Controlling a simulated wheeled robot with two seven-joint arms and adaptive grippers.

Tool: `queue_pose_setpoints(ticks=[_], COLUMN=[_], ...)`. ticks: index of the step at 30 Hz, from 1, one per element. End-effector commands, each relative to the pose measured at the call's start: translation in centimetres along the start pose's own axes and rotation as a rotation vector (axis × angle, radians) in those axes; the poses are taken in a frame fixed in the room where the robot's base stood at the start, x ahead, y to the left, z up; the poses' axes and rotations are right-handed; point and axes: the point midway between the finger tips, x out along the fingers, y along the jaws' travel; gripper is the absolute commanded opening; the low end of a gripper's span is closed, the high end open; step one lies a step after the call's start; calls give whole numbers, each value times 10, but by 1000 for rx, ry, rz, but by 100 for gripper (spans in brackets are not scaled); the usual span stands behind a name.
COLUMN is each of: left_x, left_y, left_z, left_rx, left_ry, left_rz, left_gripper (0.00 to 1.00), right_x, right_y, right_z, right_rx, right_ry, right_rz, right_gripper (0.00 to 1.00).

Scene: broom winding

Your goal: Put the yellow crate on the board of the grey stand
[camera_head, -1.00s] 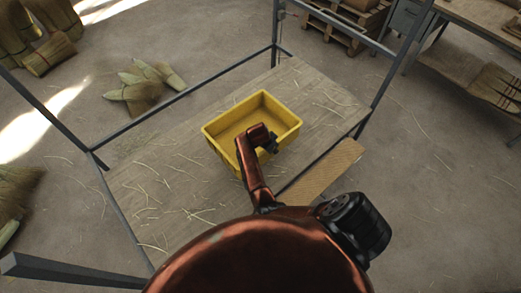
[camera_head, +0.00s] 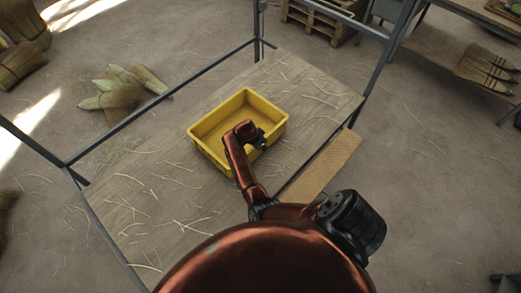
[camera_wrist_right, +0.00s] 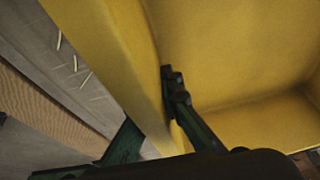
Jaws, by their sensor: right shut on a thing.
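The yellow crate (camera_head: 207,144) appears level and empty, over the middle of the straw-strewn wooden board (camera_head: 150,205) of the grey stand (camera_head: 120,130). I cannot tell whether its base touches the board or hangs above it. My right gripper (camera_head: 260,139) is shut on the crate's near right wall. In the right wrist view, the gripper (camera_wrist_right: 155,120) has one finger inside the crate (camera_wrist_right: 235,50) and the other outside its wall. A strip of the board (camera_wrist_right: 75,60) shows below the crate's outer side. My left gripper is not in view.
The stand's grey rails (camera_head: 160,100) run along the board's far side. A brown ribbed strip (camera_head: 325,165) lies along its near right edge. Brooms (camera_head: 125,88) lie on the floor beyond. A pallet (camera_head: 320,22) and a bench stand at the back. The board has bare room around the crate.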

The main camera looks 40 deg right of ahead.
Motion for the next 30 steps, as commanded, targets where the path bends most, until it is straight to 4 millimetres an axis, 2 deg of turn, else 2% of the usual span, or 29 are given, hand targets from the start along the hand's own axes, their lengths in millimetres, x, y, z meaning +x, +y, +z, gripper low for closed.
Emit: queue_pose_setpoints(ticks=[1, 5, 19, 20, 24, 27, 30], left_x=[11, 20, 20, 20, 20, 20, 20], left_y=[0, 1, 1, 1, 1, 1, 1], left_z=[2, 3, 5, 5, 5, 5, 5], left_rx=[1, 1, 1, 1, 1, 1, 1], left_ry=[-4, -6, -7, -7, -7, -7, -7], left_rz=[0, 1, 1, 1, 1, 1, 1], left_gripper=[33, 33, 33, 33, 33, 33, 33], right_x=[10, 17, 19, 21, 21, 21, 21], right_y=[-1, -2, -1, 1, 1, 2, 2], right_z=[3, 8, 7, 9, 9, 9, 9], right_rx=[1, -1, 1, -1, -1, 0, 0], right_ry=[4, 3, 4, -1, -1, -1, -1], right_rz=[-2, -5, -5, 1, 2, 2, 2], right_gripper=[0, 0, 0, 7, 17, 23, 23])
